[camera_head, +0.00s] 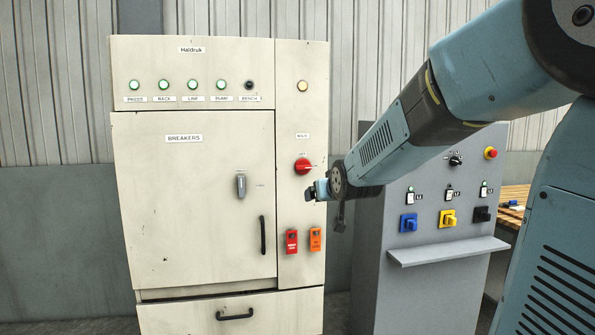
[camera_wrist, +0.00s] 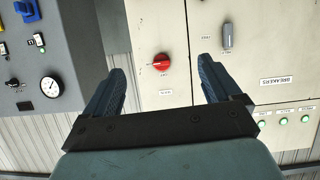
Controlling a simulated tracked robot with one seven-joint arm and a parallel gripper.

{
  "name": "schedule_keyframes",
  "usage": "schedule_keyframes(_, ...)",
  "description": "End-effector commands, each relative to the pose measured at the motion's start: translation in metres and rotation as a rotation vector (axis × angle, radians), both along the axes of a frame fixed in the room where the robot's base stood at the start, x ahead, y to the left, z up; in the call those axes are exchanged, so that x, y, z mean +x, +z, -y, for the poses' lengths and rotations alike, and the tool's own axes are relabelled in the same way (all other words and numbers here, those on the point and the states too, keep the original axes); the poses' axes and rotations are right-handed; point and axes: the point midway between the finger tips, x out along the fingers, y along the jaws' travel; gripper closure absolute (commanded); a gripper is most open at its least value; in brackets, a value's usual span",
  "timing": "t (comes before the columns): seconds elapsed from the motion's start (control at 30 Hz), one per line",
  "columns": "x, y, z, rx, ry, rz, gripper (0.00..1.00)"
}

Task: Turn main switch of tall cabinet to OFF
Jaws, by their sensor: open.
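The tall beige cabinet (camera_head: 190,220) stands at centre left in the head view. Its main switch (camera_head: 303,166) is a round red knob on the narrow right panel, below a small label. The switch's position marks are too small to read surely. In the wrist view, which is turned about upside down, the red switch (camera_wrist: 160,63) appears between the two fingers. My gripper (camera_head: 314,190) is open and empty, just below and right of the switch in the head view. Its fingers (camera_wrist: 162,66) are apart and do not appear to touch the knob.
A red switch (camera_head: 291,241) and an orange one (camera_head: 315,239) sit below on the same panel. The breaker door has a grey handle (camera_head: 241,186) and a black pull (camera_head: 262,235). A grey console (camera_head: 430,280) with coloured knobs and a shelf stands right, under my arm.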

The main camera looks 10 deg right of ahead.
Motion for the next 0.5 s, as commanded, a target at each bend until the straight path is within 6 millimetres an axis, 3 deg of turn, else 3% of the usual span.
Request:
schedule_keyframes(0.03, 0.019, -0.003, 0.001, 0.0, 0.001, 0.035, 0.09)
schedule_keyframes(0.2, 0.072, -0.002, 0.002, 0.002, 0.01, 0.183, 0.09)
schedule_keyframes(0.5, 0.15, -0.013, 0.008, 0.012, 0.018, 0.446, 0.09)
